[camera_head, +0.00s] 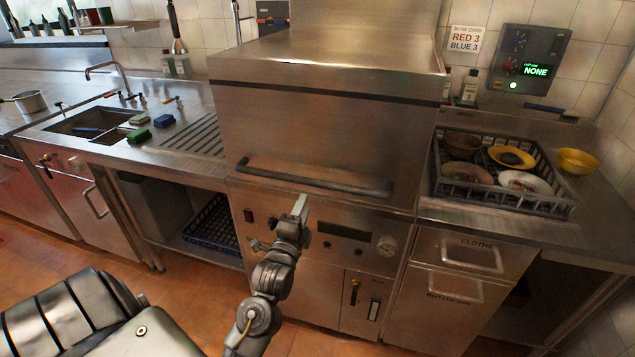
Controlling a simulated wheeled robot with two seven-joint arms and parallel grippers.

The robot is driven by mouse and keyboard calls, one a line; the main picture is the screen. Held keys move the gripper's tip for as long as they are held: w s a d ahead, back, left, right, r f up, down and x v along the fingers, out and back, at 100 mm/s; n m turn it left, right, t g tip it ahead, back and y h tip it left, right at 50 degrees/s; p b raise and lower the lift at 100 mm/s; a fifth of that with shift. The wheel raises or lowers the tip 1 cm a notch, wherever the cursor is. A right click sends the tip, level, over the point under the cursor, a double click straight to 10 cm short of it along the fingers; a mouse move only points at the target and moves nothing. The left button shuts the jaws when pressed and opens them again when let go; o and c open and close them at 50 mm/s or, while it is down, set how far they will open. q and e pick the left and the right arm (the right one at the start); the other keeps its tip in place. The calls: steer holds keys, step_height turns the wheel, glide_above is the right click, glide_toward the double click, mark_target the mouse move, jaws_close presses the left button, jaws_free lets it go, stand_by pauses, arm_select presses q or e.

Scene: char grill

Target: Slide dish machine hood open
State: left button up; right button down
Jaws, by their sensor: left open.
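The dish machine hood (320,125) is a large stainless steel box in the middle of the head view, and it is down over the machine. Its dark bar handle (315,180) runs across the lower front. The machine front (345,230) below has a display, a gauge and a red switch. My left gripper (300,206) is in front of the hood, just below the handle's middle. It is open, though its fingers are seen edge-on. I cannot tell whether it touches the handle. My right gripper is not in view.
A dark rack (560,208) with bowls and plates stands on the right counter, with a yellow bowl (577,161) beside it. A sink (95,122) and sponges are at left. A wall panel (527,60) reads NONE. The floor in front is clear.

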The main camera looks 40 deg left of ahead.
mark_target(314, 183)
arm_select(q)
steer(key=p+x, duration=0.2)
steer(key=x, duration=0.7)
steer(key=shift+w+a, duration=0.1)
steer(key=shift+w, duration=0.2)
jaws_close()
steer(key=shift+r, duration=0.1)
